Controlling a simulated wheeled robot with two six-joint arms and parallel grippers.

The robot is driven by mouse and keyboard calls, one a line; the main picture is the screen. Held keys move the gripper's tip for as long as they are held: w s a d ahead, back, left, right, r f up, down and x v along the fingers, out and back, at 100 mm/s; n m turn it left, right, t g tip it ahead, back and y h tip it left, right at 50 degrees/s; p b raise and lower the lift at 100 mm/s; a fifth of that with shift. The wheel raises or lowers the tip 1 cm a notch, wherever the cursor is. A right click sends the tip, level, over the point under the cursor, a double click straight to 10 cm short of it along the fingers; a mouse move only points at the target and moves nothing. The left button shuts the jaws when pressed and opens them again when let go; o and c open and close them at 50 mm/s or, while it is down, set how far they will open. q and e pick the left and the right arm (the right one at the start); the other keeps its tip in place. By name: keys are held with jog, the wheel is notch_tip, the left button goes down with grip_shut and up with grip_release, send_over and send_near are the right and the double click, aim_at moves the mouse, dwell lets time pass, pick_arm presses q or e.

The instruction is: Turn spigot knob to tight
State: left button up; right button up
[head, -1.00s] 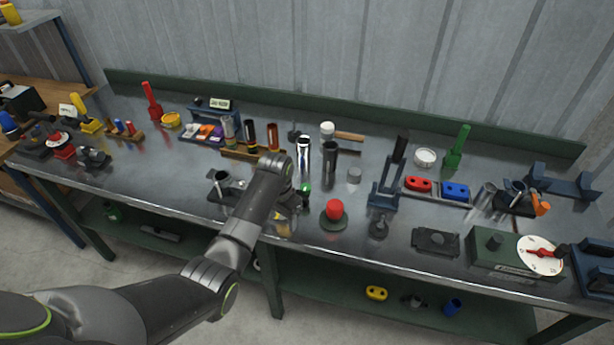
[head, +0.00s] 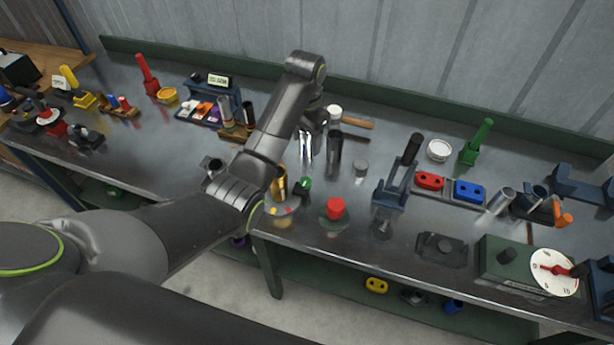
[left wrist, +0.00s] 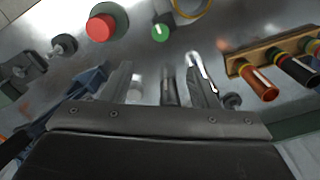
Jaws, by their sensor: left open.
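A small green knob (head: 304,184) with a pale mark on top stands near the table's front edge, beside a brass-coloured tube (head: 279,184). I cannot tell for certain that it is the spigot knob, nor read its setting. It also shows in the left wrist view (left wrist: 160,32), beyond my fingertips. My left gripper (head: 306,146) is open, pointing down behind the green knob and apart from it. It is over a chrome tube, which shows by one finger in the left wrist view (left wrist: 203,72). I cannot tell whether they touch. My right gripper is not in view.
A red dome button (head: 335,208) stands right of the green knob. A dark cylinder (head: 334,154) stands close to the left gripper. A blue lever press (head: 392,190) and a dial (head: 554,271) with a red pointer are farther right. Bare tabletop (head: 150,165) lies left.

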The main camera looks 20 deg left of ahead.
pick_arm(q)
notch_tip(320, 180, down, 3)
jog(key=b, duration=0.2)
send_over(306, 181)
notch_tip(306, 181, down, 6)
jog(key=shift+f, duration=0.15)
notch_tip(306, 181, down, 7)
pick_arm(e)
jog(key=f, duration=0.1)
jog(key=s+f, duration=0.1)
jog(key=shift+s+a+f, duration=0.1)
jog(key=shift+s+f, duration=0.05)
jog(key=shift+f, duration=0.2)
pick_arm(q)
jog(key=c, duration=1)
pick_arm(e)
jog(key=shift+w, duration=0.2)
